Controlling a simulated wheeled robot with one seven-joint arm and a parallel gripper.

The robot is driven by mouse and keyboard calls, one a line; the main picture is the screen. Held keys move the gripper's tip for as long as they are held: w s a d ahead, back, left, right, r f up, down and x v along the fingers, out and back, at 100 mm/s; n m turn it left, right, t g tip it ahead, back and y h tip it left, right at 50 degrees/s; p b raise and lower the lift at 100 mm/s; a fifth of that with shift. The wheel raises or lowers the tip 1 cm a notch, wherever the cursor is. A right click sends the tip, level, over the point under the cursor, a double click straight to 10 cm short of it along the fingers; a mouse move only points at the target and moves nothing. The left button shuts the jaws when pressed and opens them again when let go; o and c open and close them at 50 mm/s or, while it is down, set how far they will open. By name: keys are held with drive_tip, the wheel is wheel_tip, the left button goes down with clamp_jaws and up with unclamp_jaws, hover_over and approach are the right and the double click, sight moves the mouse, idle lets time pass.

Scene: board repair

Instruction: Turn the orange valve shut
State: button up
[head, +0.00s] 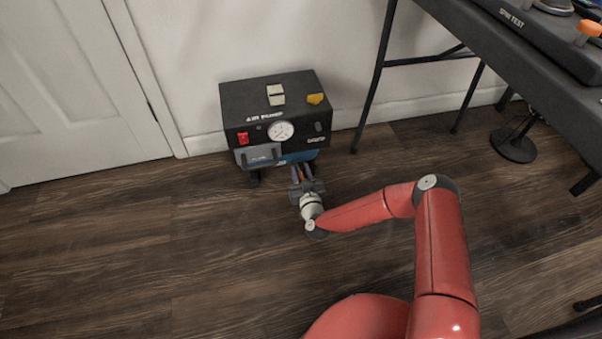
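The black air pump box (232,109) stands against the wall, with a gauge (281,131) and a red switch (243,137) on its front. A small orange part, which may be the valve (301,173), shows low at the front of the pump, between my gripper's fingers. My gripper (302,170) reaches toward the pump's lower front, its two fingers slightly apart on either side of the orange part. Whether they touch it or grip it is too small to tell. Most of the orange part is hidden, so its turn position cannot be read.
A yellow piece (316,99) and a cream block (275,95) are on the pump's top. A dark table (484,47) stands at right, bearing a device with an orange knob (589,28). A white door (70,80) is at left. The wood floor (130,245) at left is clear.

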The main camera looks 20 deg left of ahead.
drive_tip(key=shift+a, duration=0.1)
clamp_jaws()
